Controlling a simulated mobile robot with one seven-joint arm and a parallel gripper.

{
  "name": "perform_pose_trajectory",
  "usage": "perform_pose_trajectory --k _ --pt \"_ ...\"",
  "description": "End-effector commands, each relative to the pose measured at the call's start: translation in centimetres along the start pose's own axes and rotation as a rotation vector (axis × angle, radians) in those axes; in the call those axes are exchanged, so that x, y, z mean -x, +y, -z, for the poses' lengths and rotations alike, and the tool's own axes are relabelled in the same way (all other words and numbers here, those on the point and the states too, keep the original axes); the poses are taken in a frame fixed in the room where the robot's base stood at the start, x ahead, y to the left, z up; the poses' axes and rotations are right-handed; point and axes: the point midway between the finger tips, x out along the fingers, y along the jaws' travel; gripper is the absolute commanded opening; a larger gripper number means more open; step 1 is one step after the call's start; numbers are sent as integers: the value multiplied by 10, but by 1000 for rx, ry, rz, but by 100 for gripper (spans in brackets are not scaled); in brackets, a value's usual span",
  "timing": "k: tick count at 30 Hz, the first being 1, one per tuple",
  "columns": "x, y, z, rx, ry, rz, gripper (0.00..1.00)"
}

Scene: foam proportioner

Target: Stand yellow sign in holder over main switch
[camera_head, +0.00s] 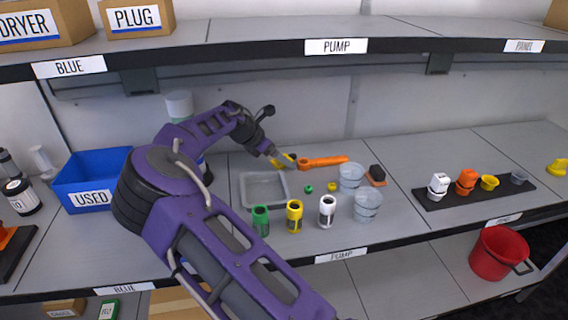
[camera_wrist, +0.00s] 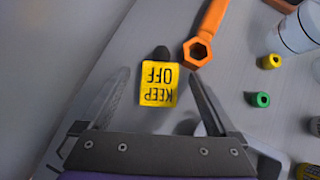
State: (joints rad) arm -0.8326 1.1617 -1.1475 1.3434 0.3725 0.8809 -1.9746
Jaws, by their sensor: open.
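The yellow sign (camera_wrist: 158,85) reads KEEP OFF and looks upside down in the wrist view. It is between the two spread fingers of my gripper (camera_wrist: 159,74), with gaps on both sides, so I am not holding it. In the head view the sign (camera_head: 289,158) is a small yellow patch beside my gripper (camera_head: 281,161), partly hidden by it. A dark rounded shape (camera_wrist: 161,53) shows just beyond the sign; I cannot tell what it is. I cannot make out the holder or the main switch in either view.
An orange wrench (camera_head: 323,162) lies close right of the sign. A grey tray (camera_head: 243,192), green, yellow and white cylinders and clear buckets (camera_head: 368,205) stand nearer the front. A blue bin (camera_head: 75,172) stands left. An upper shelf (camera_head: 250,47) overhangs. Bench is clear around (camera_head: 420,150).

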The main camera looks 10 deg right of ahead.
Motion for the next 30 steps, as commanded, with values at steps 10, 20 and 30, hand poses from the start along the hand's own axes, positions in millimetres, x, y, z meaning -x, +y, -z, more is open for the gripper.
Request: perform_pose_trajectory --k 10,20,30 --pt "-2 0 0 1 0 -1 79" --pt "-2 0 0 0 0 -1 19" --pt "-1 0 0 0 1 -1 0"
